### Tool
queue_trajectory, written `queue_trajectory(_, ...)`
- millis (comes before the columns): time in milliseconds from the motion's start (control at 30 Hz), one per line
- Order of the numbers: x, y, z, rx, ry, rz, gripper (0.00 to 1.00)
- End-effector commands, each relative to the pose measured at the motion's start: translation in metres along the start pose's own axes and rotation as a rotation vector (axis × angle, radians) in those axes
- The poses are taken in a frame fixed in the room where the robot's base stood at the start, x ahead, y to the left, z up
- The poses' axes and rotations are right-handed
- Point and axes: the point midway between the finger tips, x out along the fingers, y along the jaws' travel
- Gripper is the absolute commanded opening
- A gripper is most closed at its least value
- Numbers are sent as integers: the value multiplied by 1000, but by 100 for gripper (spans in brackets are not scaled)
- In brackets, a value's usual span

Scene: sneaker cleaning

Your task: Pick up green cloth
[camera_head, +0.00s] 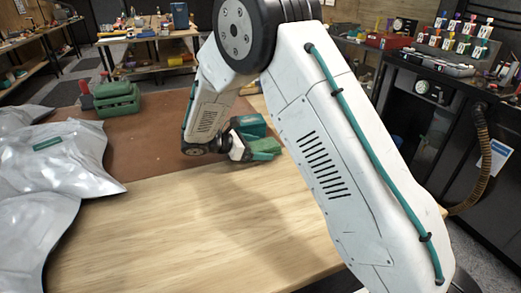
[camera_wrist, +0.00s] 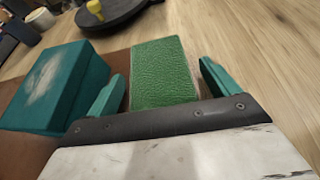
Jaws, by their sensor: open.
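The green cloth (camera_wrist: 165,72) is a flat, textured green block in the wrist view. It lies between the two teal fingers of my gripper (camera_wrist: 161,78), with a gap on each side. My gripper is open and straddles the near part of the cloth. In the head view the cloth (camera_head: 266,146) shows at the tip of my gripper (camera_head: 248,152), low at the table. My arm hides part of the area around it.
A teal box (camera_wrist: 48,92) stands just left of my gripper; it also shows in the head view (camera_head: 250,124). A brown mat (camera_head: 150,140) covers the table's far part. Silver bags (camera_head: 60,165) lie at left, near a green case (camera_head: 116,100). The wooden tabletop (camera_head: 190,225) in front is clear.

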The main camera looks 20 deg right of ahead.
Motion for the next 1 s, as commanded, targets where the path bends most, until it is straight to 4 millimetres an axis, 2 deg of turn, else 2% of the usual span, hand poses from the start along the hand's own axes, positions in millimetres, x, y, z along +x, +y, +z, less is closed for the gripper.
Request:
queue_trajectory(167,0,0,0,0,0,1,87)
queue_trajectory(333,0,0,0,0,0,1,43)
queue_trajectory(367,0,0,0,0,0,0,39)
queue_trajectory(733,-1,0,3,1,0,1,39)
queue_trajectory(1000,-12,0,28,4,0,1,39)
